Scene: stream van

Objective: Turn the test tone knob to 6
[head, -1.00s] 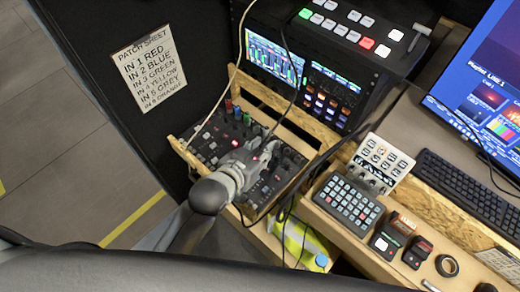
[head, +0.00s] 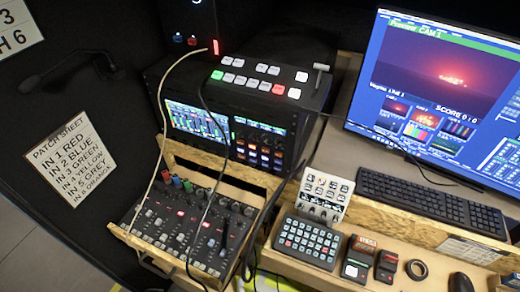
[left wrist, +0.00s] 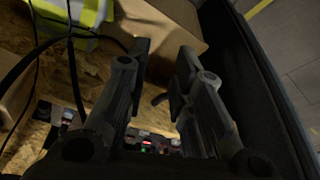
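An audio mixer (head: 185,228) with several small knobs, lit buttons and coloured plugs sits in a wooden tray at the lower left of the head view. I cannot read its labels, so I cannot tell which knob is the test tone knob. My left gripper (left wrist: 163,58) shows in the left wrist view, its two fingers apart and nothing held between them. Small lit controls (left wrist: 155,146) show low between the fingers, too dark to identify. Neither gripper shows in the head view.
A black rack with screens (head: 200,120) and a switcher (head: 262,78) stands behind the mixer. Cables hang across the mixer. A button pad (head: 307,242), keyboard (head: 432,200) and monitor (head: 440,85) are to the right. A yellow-green vest (left wrist: 75,12) shows in the wrist view.

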